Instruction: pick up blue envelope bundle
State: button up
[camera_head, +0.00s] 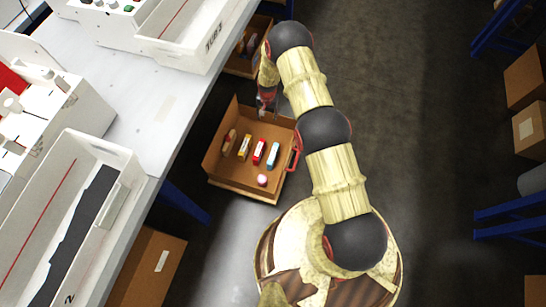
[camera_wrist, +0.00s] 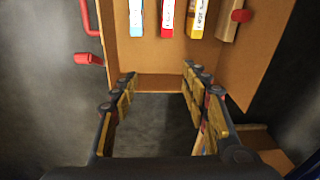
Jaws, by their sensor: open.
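The blue envelope bundle (camera_head: 273,154), white with blue ends, lies in an open cardboard box (camera_head: 222,179) on a low support beside the workbench. It is the rightmost of a row of bundles. In the wrist view the blue envelope bundle (camera_wrist: 136,18) is at the top, cut by the frame edge, beyond the left finger. My gripper (camera_wrist: 158,82) is open and empty, its fingers apart over the box's near wall and dark floor. In the head view my gripper (camera_head: 263,108) hangs at the box's back edge, partly hidden by its own wrist.
Beside it lie a red bundle (camera_head: 259,152), a yellow bundle (camera_head: 244,148) and a brown one (camera_head: 229,141). A pinkish round item (camera_head: 262,180) is at the box's front. A red handle (camera_head: 294,160) juts from the box's right side. The white workbench (camera_head: 165,105) stands left.

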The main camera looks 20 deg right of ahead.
aim_at(273, 153)
jog(key=shift+m+g, duration=0.5)
jog(key=s+f, duration=0.3)
jog(key=f, duration=0.4)
jog(key=s+f, duration=0.3)
jog(key=f, duration=0.5)
jog(key=s+f, duration=0.3)
jog(key=f, duration=0.4)
jog(key=shift+s+f+b, duration=0.2)
jog(key=shift+f+b, duration=0.2)
notch_tip(273, 153, down, 8)
jog(key=b, duration=0.4)
jog(key=shift+r, duration=0.15)
jog(key=shift+r, duration=0.1)
jog(key=c, duration=1.2)
grip_shut()
